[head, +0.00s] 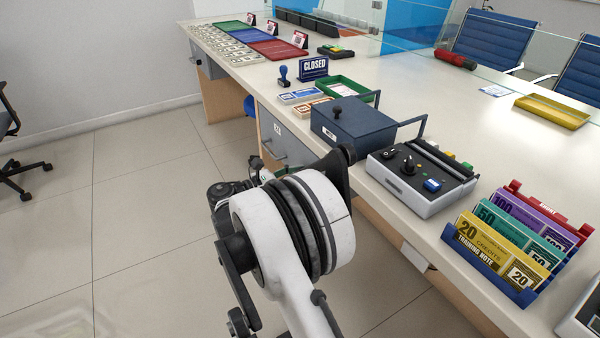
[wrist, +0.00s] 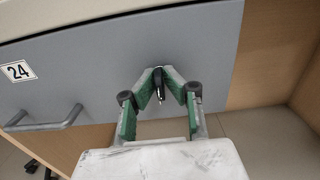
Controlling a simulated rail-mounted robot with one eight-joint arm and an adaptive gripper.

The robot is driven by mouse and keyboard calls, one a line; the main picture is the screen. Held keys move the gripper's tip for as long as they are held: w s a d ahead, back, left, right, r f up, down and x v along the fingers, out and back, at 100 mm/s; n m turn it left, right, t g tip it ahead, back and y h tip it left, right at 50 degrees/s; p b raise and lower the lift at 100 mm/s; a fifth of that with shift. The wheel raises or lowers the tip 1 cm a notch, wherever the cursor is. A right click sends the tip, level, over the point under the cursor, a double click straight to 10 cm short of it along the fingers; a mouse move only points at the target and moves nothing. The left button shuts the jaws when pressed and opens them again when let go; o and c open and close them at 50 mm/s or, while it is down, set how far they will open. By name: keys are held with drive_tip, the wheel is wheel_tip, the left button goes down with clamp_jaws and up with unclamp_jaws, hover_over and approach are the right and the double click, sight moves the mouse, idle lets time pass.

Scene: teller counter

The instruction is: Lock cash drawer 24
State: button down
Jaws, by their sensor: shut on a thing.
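Cash drawer 24 has a grey front (wrist: 95,75) with a "24" label (wrist: 17,71) and a bar handle (wrist: 43,121) at its left in the wrist view. It appears shut under the counter edge. The drawer (head: 291,148) also shows in the head view, partly behind my arm. My gripper (wrist: 158,78) has its green-padded fingers brought together at the upper part of the drawer front, right of the handle. It is shut on a small dark key (wrist: 159,84) at the lock. The lock itself is mostly hidden by the fingertips.
The counter top (head: 400,90) above carries a dark blue box (head: 362,128), a grey device with knobs (head: 421,178) and a note rack (head: 515,245). A wooden panel (wrist: 270,50) stands right of the drawer.

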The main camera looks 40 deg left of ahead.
idle(0.3)
drive_tip(key=c, duration=1.9)
unclamp_jaws()
drive_tip(key=v, duration=1.2)
drive_tip(key=shift+w, duration=0.1)
